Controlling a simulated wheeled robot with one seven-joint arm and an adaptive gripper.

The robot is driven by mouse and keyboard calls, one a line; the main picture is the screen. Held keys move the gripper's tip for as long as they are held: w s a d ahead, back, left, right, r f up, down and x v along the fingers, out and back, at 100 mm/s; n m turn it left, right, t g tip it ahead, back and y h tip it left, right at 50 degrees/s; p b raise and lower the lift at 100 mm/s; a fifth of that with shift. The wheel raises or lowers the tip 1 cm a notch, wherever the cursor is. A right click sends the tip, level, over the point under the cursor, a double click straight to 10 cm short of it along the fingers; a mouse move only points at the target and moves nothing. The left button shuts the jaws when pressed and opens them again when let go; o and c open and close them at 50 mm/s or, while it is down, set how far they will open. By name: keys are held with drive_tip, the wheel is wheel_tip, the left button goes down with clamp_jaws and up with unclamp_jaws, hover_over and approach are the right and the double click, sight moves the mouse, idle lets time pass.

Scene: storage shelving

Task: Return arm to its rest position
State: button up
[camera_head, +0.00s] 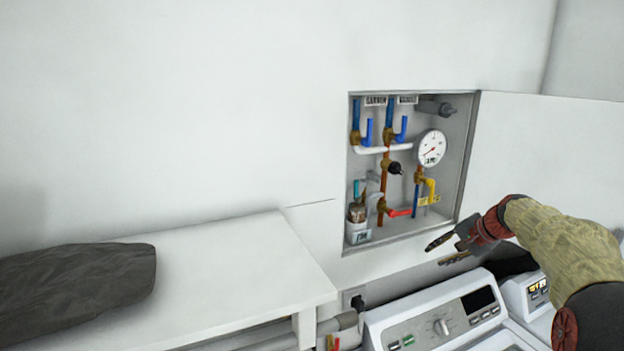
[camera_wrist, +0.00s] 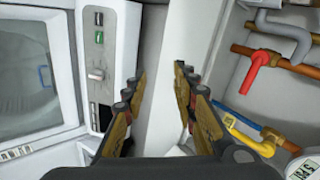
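My gripper (camera_head: 447,249) is at the right in the head view, in front of the wall just below and right of the recessed valve box (camera_head: 462,176). The arm reaches in from the right edge. In the wrist view my gripper (camera_wrist: 163,88) has its two fingers apart with a clear gap and nothing between them. Behind the gap is a white surface. The fingers look clear of the valves, though the exact distance is hard to judge.
A washing machine (camera_head: 407,325) stands below my gripper, with a second appliance (camera_head: 530,290) beside it. A white shelf (camera_head: 230,268) at left bears a dark grey bundle (camera_head: 75,285). Red (camera_wrist: 260,70) and yellow (camera_wrist: 240,132) valve handles lie right of the fingers.

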drive_tip(key=s+a+f+n+h+b, duration=0.1)
drive_tip(key=s+a+f+n+b, duration=0.2)
drive_tip(key=s, duration=1.2)
drive_tip(key=s+a+f+n+g+h+b, duration=0.1)
drive_tip(key=s+a+f+n+b, duration=0.3)
drive_tip(key=s+a+f+b, duration=0.5)
drive_tip(key=s+a+f+n+h+b, duration=0.1)
drive_tip(key=s+a+f+n+b, duration=0.3)
drive_tip(key=s+f+b, duration=0.6)
drive_tip(key=s+a+f, duration=0.1)
drive_tip(key=s, duration=0.4)
drive_tip(key=s+a+f, duration=0.1)
drive_tip(key=s+f, duration=0.1)
drive_tip(key=s, duration=0.3)
drive_tip(key=shift+s+a+f+g, duration=0.3)
drive_tip(key=shift+s+g, duration=0.1)
